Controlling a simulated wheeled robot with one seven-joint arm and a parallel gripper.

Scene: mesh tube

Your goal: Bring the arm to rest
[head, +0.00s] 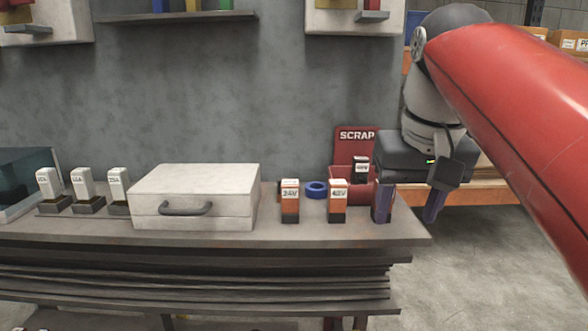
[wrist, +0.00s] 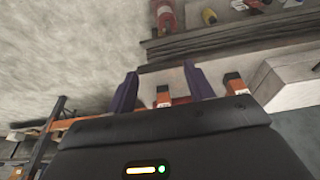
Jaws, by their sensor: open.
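My red arm (head: 515,110) reaches in from the right in the head view and bends down at the wrist. My gripper (head: 408,212) hangs with its two purple fingers spread and nothing between them. It is at the right end of the bench (head: 400,235); the left finger overlaps the bench end in the picture and the right finger is over the floor beyond it. In the wrist view the open fingers of my gripper (wrist: 158,82) also show, with the bench behind them.
A 48V block (head: 338,202), a 24V block (head: 290,203), blue tape (head: 316,189) and a red SCRAP bin (head: 351,178) holding a dark block stand left of my gripper. Further left are a white case (head: 194,197) and several white modules (head: 83,184). Floor at right is clear.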

